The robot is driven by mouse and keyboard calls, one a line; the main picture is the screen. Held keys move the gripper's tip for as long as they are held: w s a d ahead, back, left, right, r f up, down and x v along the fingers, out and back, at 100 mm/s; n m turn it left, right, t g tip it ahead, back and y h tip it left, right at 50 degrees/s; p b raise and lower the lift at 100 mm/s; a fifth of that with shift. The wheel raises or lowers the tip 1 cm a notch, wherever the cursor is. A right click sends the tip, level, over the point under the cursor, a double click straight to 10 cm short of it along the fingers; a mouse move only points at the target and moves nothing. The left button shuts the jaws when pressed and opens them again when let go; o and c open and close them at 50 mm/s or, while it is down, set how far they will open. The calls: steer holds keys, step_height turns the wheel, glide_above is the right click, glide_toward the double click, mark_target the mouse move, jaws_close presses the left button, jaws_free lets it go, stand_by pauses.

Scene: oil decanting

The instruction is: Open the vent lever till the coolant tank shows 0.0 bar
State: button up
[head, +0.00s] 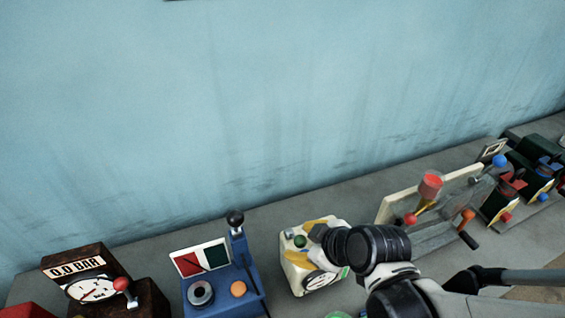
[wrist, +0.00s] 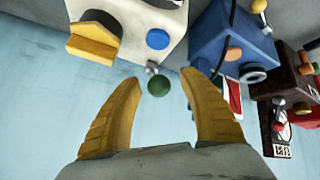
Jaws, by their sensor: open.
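A brown unit (head: 88,272) at the lower left of the head view has a sign (head: 77,268) reading 0.0 BAR above a round dial (head: 90,290). A red-knobbed lever (head: 121,284) stands at its front. The brown unit also shows upside down at the right of the wrist view (wrist: 296,82). No label tells me which unit is the coolant tank. My gripper (head: 297,240) is open at a cream unit (head: 301,287). In the wrist view its yellow fingers (wrist: 160,77) stand apart on either side of a green knob (wrist: 158,86). I cannot tell whether they touch it.
A blue unit (head: 240,277) with a black-knobbed lever stands between the brown and cream units. A panel with a red knob (head: 431,184) and orange handle stands to the right, with more units beyond. The blue wall (head: 250,100) closes the back. My arm covers part of the bench.

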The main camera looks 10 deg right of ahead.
steer(key=shift+r, duration=0.1)
steer(key=v, duration=1.1)
steer(key=shift+s+r, duration=0.25)
steer(key=shift+s, duration=0.05)
steer(key=shift+d, duration=0.1)
stand_by(0.5)
